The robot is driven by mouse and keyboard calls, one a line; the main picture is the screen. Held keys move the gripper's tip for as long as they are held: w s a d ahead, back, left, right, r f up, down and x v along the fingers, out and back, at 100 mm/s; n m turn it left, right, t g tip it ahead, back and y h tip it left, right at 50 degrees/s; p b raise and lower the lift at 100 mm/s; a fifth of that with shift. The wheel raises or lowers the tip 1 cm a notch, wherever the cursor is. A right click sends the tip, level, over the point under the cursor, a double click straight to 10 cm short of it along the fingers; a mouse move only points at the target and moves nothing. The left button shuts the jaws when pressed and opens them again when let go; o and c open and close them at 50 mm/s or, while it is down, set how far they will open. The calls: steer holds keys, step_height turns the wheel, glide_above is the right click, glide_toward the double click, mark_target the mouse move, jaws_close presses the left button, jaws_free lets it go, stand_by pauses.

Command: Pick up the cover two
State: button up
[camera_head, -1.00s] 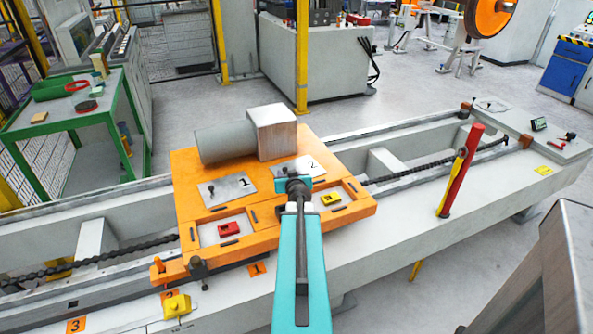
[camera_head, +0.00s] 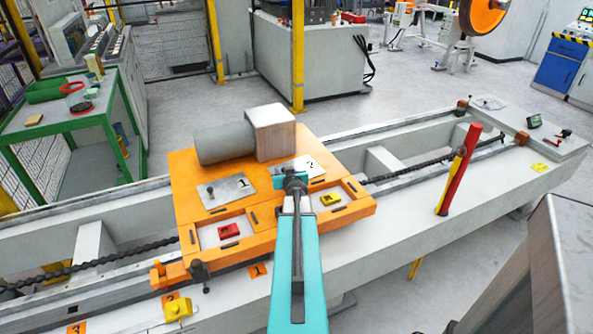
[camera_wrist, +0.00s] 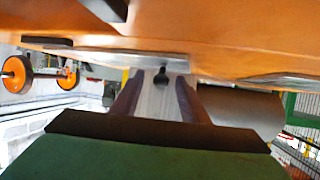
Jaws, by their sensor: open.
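Cover two (camera_head: 314,166), a grey metal plate marked 2, lies on the orange platform (camera_head: 192,177). My gripper (camera_head: 292,179) is over its near edge and hides part of it. In the wrist view the same plate (camera_wrist: 105,57) shows edge-on, with its dark knob (camera_wrist: 160,78) between the open fingers of my gripper (camera_wrist: 156,92). I cannot tell whether the fingers touch the knob. Cover one (camera_head: 228,191), a similar plate marked 1, lies to the left with its own knob.
A grey cylinder (camera_head: 224,144) with a square block (camera_head: 271,134) stands just behind the covers. Red (camera_head: 228,230) and yellow (camera_head: 331,199) pieces sit in front recesses. A red upright post (camera_head: 460,170) stands to the right.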

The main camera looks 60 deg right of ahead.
stand_by(0.3)
jaws_close()
steer(key=shift+r, duration=0.15)
step_height(320, 180, up, 10)
steer(key=p, duration=0.2)
stand_by(0.6)
stand_by(0.5)
